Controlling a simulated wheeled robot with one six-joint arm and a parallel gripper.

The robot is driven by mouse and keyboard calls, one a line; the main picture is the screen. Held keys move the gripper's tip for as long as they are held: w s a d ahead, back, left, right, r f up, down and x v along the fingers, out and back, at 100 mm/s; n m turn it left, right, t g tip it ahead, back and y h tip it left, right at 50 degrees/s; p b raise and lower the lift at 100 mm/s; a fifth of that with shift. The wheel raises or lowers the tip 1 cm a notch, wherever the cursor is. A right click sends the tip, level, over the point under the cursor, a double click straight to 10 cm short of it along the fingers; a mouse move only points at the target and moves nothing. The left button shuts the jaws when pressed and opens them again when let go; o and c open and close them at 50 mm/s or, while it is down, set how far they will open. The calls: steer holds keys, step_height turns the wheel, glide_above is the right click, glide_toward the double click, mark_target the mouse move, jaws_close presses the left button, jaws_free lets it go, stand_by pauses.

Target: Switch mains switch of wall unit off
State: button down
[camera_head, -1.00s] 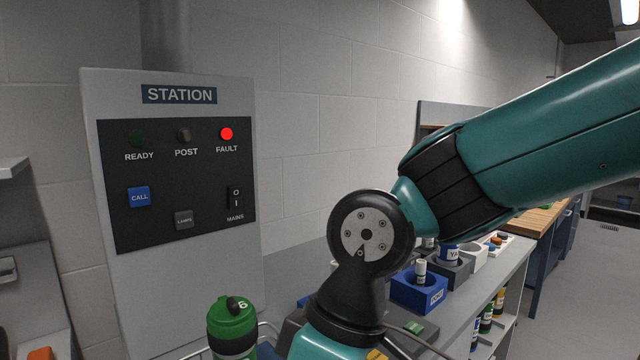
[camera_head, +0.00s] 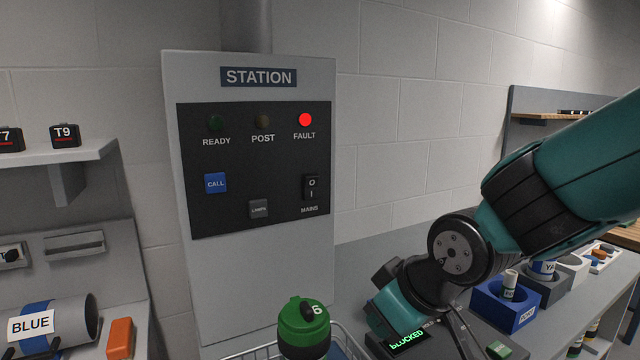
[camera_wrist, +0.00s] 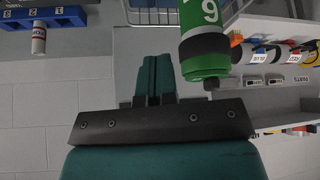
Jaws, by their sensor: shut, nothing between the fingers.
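The wall unit (camera_head: 262,290) marked STATION is a grey box with a black panel (camera_head: 190,150). Its mains switch (camera_head: 311,187) is a small black rocker at the panel's lower right, marked O above and I below; which side is pressed in is too small to tell. The red FAULT lamp (camera_head: 305,120) is lit; the READY lamp (camera_head: 216,123) and POST lamp (camera_head: 262,121) are dark. In the wrist view my gripper (camera_wrist: 154,62) is shut and empty, its teal fingers together. In the head view my arm's end is low and right of the unit, apart from the switch.
A blue CALL button (camera_head: 215,183) and a grey LAMPS button (camera_head: 259,209) share the panel. A green-capped bottle (camera_head: 303,328) stands in front of the unit, and near my fingers in the wrist view. A device with a green BLOCKED display (camera_head: 407,340) and a blue holder (camera_head: 505,303) are at right.

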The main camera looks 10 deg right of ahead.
steer(key=w+d+r+n+t+h+p, duration=0.1)
steer(key=w+d+r+n+t+h, duration=0.1)
steer(key=w+d+t, duration=0.3)
steer(key=w+d+r+n+t+h, duration=0.1)
steer(key=w+r+n+t, duration=0.15)
steer(key=w, duration=0.55)
steer(key=w+a+r+n+t+y, duration=0.2)
steer(key=a+r+n+t+y, duration=0.2)
steer(key=n, duration=0.6)
steer(key=shift+a+r+t+y+p, duration=0.2)
steer(key=shift+t+y+p, duration=0.15)
steer(key=shift+t, duration=0.4)
steer(key=shift+w+r, duration=0.1)
steer(key=shift+w, duration=0.1)
